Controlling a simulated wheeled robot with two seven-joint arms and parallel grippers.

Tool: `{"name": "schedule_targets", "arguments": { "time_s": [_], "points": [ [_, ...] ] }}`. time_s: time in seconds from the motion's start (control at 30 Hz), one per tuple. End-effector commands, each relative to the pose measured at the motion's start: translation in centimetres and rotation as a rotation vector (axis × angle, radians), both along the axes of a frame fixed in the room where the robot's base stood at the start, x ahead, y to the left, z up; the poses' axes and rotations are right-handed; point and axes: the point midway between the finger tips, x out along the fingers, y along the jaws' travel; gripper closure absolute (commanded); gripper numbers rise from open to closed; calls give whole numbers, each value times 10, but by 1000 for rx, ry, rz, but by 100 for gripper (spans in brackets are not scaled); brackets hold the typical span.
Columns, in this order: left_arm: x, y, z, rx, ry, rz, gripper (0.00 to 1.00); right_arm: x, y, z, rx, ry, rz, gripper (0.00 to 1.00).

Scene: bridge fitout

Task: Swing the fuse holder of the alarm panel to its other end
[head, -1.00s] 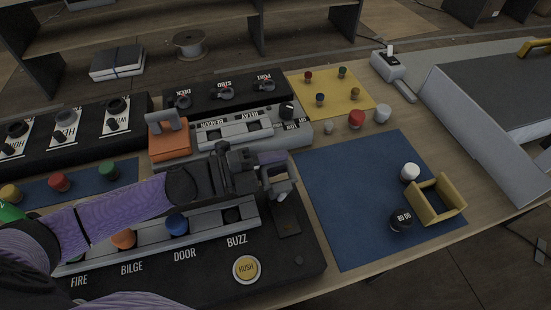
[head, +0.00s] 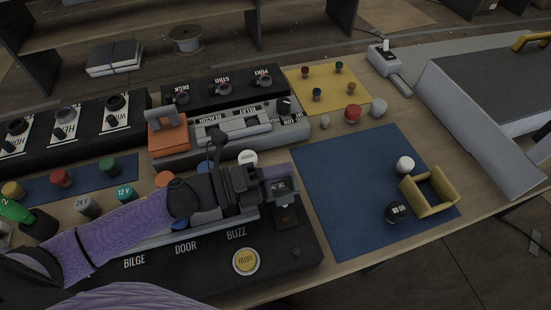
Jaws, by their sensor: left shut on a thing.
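A small dark plate (head: 288,219) shows on the panel just below the fingertips. My purple arm covers much of the panel's row of lamps. My right gripper is not in view.
Behind the panel stands a grey unit (head: 228,143) with an orange block (head: 168,139) on its left. A blue mat (head: 340,215) to the right holds a white knob, a black knob and a tan bracket (head: 430,193). A yellow mat (head: 350,103) lies farther back.

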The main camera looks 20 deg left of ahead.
Motion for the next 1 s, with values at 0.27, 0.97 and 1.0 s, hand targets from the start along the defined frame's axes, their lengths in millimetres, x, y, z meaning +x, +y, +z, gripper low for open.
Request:
{"name": "schedule_targets", "arguments": {
  "time_s": [0.27, 0.97, 1.0],
  "points": [
    [-18, -14, -4, 133, -219, -6, 100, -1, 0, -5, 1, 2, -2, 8],
    [-43, -30, -29, 339, -512, -9, 100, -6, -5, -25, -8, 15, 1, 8],
    [-43, -30, -30, 338, -511, -9, 100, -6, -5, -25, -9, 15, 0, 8]
  ]
}}
